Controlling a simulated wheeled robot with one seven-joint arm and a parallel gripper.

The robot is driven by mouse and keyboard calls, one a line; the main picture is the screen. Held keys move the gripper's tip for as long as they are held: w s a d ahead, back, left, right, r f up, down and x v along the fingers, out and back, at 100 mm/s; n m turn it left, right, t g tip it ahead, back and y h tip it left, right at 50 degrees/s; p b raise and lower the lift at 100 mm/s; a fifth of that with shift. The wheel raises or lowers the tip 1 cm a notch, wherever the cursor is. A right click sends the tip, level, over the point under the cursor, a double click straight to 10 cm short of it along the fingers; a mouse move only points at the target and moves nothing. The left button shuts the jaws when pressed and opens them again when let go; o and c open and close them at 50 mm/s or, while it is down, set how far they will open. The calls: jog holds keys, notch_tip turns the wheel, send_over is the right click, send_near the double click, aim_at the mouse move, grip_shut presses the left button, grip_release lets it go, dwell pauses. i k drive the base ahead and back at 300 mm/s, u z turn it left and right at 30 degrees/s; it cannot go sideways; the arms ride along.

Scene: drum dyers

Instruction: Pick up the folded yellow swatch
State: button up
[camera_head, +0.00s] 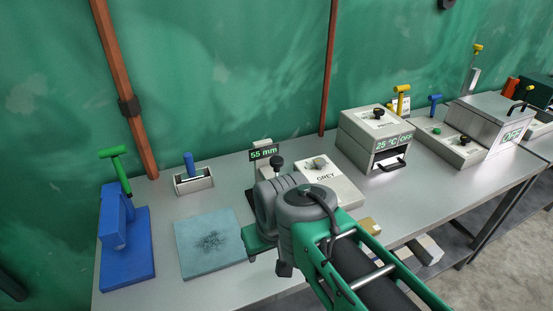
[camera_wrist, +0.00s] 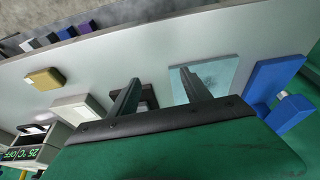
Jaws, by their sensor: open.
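The folded yellow swatch (camera_head: 370,226) is a small, mustard-yellow flat block on the grey bench near its front edge, just right of my arm in the head view, which partly hides it. In the wrist view the yellow swatch (camera_wrist: 44,78) lies at the left, well apart from my fingers. My gripper (camera_wrist: 158,78) is open, with two dark fingers apart and nothing between them. In the head view the fingers are hidden behind my wrist. My gripper is on the left side of the swatch in the head view, near the teal pad (camera_head: 208,245).
A blue stand (camera_head: 125,255) is at the bench's left end. A white GREY box (camera_head: 335,190) and an oven-like box (camera_head: 375,140) reading 25 °C OFF stand behind the swatch. A 55 mm gauge (camera_head: 264,153) is behind my wrist. Bare bench lies around the swatch.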

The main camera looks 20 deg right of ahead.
aim_at(368, 224)
jog(key=z, duration=0.05)
jog(key=k, duration=0.5)
jog(key=u, duration=2)
jog(key=k, duration=1.25)
jog(key=z, duration=2)
jog(key=i, duration=0.5)
jog(key=u, duration=0.05)
